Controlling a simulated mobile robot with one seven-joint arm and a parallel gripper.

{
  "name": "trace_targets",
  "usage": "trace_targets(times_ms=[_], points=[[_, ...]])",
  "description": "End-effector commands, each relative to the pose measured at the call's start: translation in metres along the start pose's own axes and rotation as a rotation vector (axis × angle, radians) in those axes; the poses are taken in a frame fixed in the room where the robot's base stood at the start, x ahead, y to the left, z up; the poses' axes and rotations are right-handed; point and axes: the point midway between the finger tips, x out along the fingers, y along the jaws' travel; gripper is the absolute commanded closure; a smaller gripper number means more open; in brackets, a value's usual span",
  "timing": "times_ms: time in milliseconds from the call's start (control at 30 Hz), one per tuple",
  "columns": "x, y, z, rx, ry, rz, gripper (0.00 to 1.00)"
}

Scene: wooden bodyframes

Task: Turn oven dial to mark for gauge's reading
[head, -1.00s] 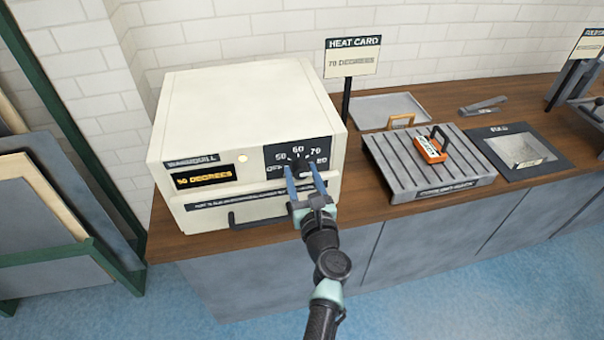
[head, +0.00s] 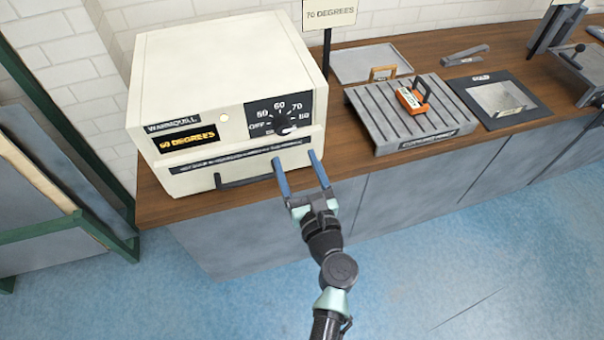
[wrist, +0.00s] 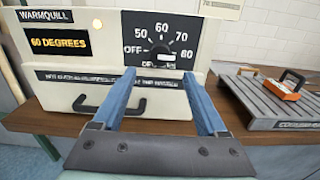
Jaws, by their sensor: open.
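The cream oven (head: 215,60) stands on the counter at left. Its black dial (head: 283,122) sits on a dark panel marked OFF, 50, 60, 70 and 80; the dial also shows in the wrist view (wrist: 159,52). A pale patch shows at the dial's lower right; I cannot tell for sure which mark its pointer faces. The oven's lit display (head: 187,140) reads 60 DEGREES, also in the wrist view (wrist: 60,41). My gripper (head: 297,160) is open and empty in front of the oven, below and apart from the dial. Its blue fingers frame the dial's underside in the wrist view (wrist: 160,75).
A heat card (head: 330,13), apparently reading 70 degrees, stands behind the oven's right side. A dark handle (head: 245,181) sticks out low on the oven front. The floor before the counter is clear.

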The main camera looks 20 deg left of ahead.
Motion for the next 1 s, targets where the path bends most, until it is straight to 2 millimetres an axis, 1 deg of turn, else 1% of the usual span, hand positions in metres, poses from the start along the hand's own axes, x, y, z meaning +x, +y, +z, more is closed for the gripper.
trace_targets(times_ms=[33, 100, 200, 300, 867, 933, 967, 1000], points=[[-0.010, 0.000, -0.001, 0.000, 0.002, -0.002, 0.25], [-0.019, -0.001, -0.001, 0.000, 0.001, -0.002, 0.25], [-0.029, 0.000, -0.001, 0.000, 0.001, -0.001, 0.25], [-0.033, 0.000, 0.000, 0.000, -0.001, -0.001, 0.25], [-0.034, 0.000, 0.000, 0.000, 0.000, -0.001, 0.25], [-0.032, -0.001, 0.006, -0.033, -0.006, 0.000, 0.25], [-0.030, -0.002, 0.013, -0.067, -0.012, 0.001, 0.25], [-0.025, -0.003, 0.024, -0.139, -0.021, 0.001, 0.25]])
